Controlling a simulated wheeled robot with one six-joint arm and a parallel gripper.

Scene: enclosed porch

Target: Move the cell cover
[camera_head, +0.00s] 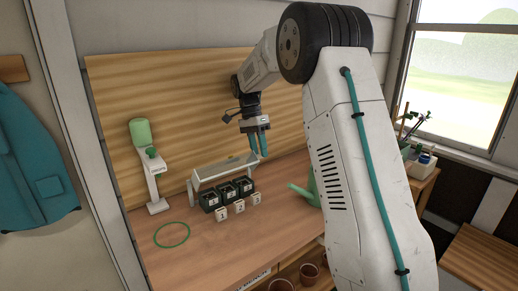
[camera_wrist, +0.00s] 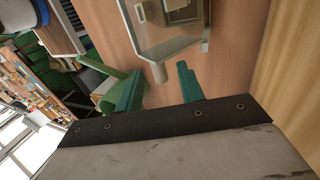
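The cell cover (camera_head: 222,168) looks like a pale, partly see-through long cover with a light frame. It stands on the wooden bench behind and over a row of dark cells (camera_head: 228,193) with number labels. Part of the cover also shows at the top of the wrist view (camera_wrist: 166,48), beyond my fingertips. My gripper (camera_head: 259,146) points down above the right end of the cover. Its two teal fingers are apart with nothing between them in the wrist view (camera_wrist: 158,82). The cover's far end is out of the wrist view.
Number tags (camera_head: 240,206) stand in front of the cells. A green ring (camera_head: 172,235) lies at the front left of the bench (camera_head: 205,262). A white stand with a green top (camera_head: 148,165) is at left. A green watering can (camera_head: 311,189) is at right, partly behind my arm.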

